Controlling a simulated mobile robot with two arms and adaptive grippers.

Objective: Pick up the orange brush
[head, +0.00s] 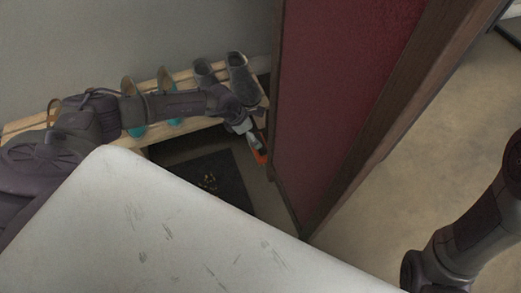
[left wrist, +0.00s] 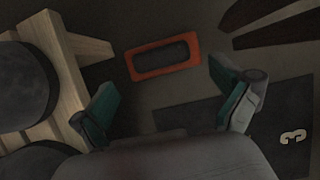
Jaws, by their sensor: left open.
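The orange brush (left wrist: 137,70) lies on the dark floor in the left wrist view, a rectangular orange shape with a dark middle. In the head view a small part of the orange brush (head: 262,157) shows beside the foot of the red panel. My left gripper (left wrist: 167,100) is open and empty, its teal-padded fingers apart, with the brush just beyond the tips and between their lines. In the head view my left gripper (head: 252,140) is beyond the bench's right end, partly covering the brush. My right arm shows at the lower right, but its gripper is out of view.
A wooden bench (head: 20,127) with several shoes stands along the wall; its slats (left wrist: 62,75) are close left of my left gripper. A dark mat (head: 225,178) lies on the floor. A tall red panel (head: 335,90) with a wooden frame stands close right of the brush.

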